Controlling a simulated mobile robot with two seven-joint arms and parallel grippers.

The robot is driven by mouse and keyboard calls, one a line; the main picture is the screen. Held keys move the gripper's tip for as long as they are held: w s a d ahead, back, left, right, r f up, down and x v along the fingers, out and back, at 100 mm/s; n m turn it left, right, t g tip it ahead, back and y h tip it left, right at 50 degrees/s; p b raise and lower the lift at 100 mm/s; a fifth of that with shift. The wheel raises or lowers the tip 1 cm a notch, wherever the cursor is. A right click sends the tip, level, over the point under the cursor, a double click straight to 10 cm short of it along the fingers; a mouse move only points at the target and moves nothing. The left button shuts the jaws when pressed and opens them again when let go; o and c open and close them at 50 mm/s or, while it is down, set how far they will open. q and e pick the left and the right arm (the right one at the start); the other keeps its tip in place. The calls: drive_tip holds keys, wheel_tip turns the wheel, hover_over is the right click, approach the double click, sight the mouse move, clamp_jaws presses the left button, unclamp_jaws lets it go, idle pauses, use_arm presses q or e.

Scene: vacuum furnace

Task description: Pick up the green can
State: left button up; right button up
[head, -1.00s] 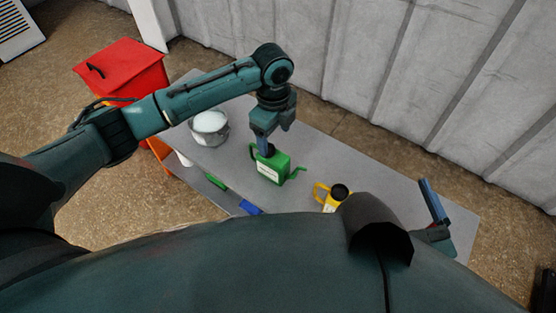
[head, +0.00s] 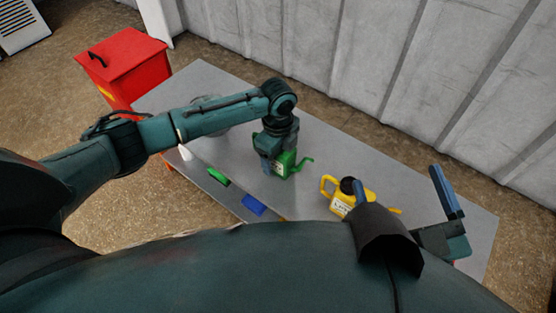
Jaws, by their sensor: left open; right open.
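The green can (head: 287,164) stands upright on the grey table, with its thin spout pointing right. My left gripper (head: 270,168) reaches down from above at the can's left side and covers part of it. Its jaws are open, and I cannot tell whether they touch the can. My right gripper (head: 405,208) is open and empty at the right, with one blue finger raised over the table's right part.
A yellow can (head: 346,197) stands right of the green one, close to my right gripper. A green item (head: 218,176) and a blue item (head: 254,205) lie near the table's front edge. A red bin (head: 125,68) stands left of the grey table (head: 320,150). A corrugated wall is behind.

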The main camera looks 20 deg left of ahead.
use_arm(q)
drive_tip(key=shift+f, duration=0.25)
drive_tip(key=c, duration=1.1)
drive_tip(key=shift+r, duration=0.1)
